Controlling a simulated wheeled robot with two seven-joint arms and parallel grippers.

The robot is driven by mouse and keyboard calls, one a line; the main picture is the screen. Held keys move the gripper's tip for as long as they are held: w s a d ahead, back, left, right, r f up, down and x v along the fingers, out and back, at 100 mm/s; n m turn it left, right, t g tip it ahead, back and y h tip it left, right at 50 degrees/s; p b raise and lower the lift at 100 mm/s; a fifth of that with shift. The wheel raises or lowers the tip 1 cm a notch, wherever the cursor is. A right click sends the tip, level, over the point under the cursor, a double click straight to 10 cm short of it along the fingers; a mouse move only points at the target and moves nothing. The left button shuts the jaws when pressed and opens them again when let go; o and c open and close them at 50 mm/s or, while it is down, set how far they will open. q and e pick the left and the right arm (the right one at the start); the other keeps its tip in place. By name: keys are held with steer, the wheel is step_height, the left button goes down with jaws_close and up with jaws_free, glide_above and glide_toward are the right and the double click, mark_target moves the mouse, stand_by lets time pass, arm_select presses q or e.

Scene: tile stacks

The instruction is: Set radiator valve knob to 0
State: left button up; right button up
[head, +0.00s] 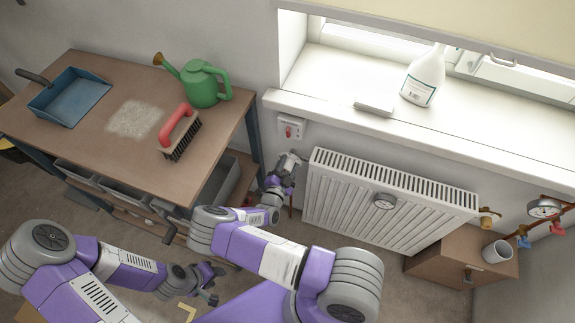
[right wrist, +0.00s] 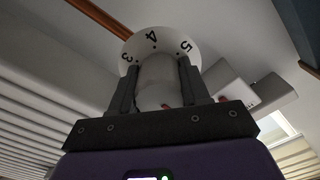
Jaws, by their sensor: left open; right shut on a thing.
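The radiator valve knob (right wrist: 158,72) is white, with a flared collar bearing the dark numbers 3, 4 and 5 in the right wrist view. My right gripper (right wrist: 155,88) is shut on it, one dark finger on each side. A small red mark shows low on the knob between the fingers; which number it meets cannot be told. In the head view my right gripper (head: 291,160) is at the upper left end of the white radiator (head: 385,205), hiding most of the knob. My left gripper (head: 213,284) is open and empty, low over the floor, away from the radiator.
A workbench (head: 75,135) at left holds a blue dustpan (head: 70,97), a green watering can (head: 205,85) and a red-handled brush (head: 180,133). A switch box (head: 290,128) is on the wall above my right gripper. A spray bottle (head: 424,75) stands on the windowsill (head: 470,140).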

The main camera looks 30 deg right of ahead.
mark_target(285, 172)
steer(key=shift+n, duration=0.3)
steer(key=o, duration=1.1)
steer(key=shift+c, duration=0.2)
steer(key=p+v, duration=0.1)
steer(key=v, duration=0.6)
steer(key=shift+s+a, duration=0.15)
steer(key=shift+s, duration=0.15)
